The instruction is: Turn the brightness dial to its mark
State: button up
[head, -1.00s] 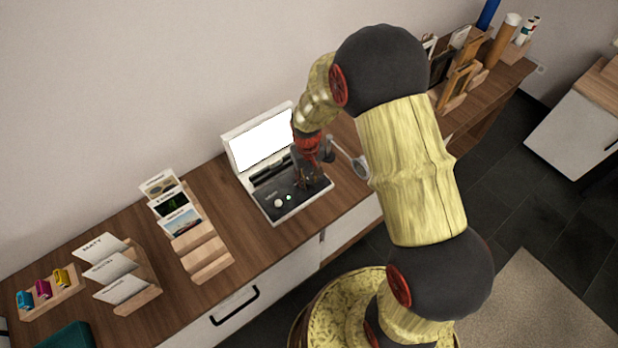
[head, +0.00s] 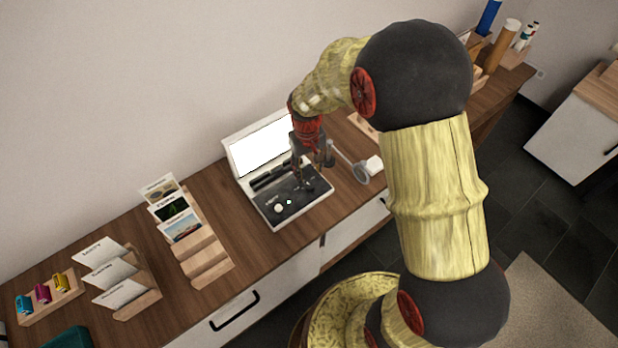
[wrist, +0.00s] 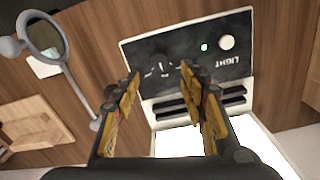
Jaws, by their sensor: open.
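The device is a white-framed case with a dark control panel (head: 295,207) and a bright white screen (head: 262,146). In the wrist view, a dark dial (wrist: 158,68) with pale marks around it sits on the panel (wrist: 180,49), partly hard to tell from the black surface. A round white knob (wrist: 227,42) labelled LIGHT and a small green light (wrist: 204,47) are to its right. My gripper (wrist: 161,73) is open, its fingertips to either side of the dial in the picture. In the head view my gripper (head: 306,187) is over the panel's right part, hiding the dial; contact cannot be told.
Black slots (wrist: 180,108) lie between panel and screen. A round magnifier (head: 361,172) on a thin arm stands right of the device. Card holders (head: 205,250) and small coloured rolls (head: 43,294) are to the left. Bare wood lies between the device and the cards.

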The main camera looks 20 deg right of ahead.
notch_tip(320, 180, up, 4)
jog(key=shift+f, duration=0.1)
dwell(0.6)
jog(key=s+r+m+t, duration=0.1)
jog(key=s+r+t, duration=0.4)
jog(key=s+r, duration=1.7)
jog(key=shift+d+r+t, duration=0.15)
jog(key=shift+r+t, duration=0.15)
jog(key=shift+r, duration=0.35)
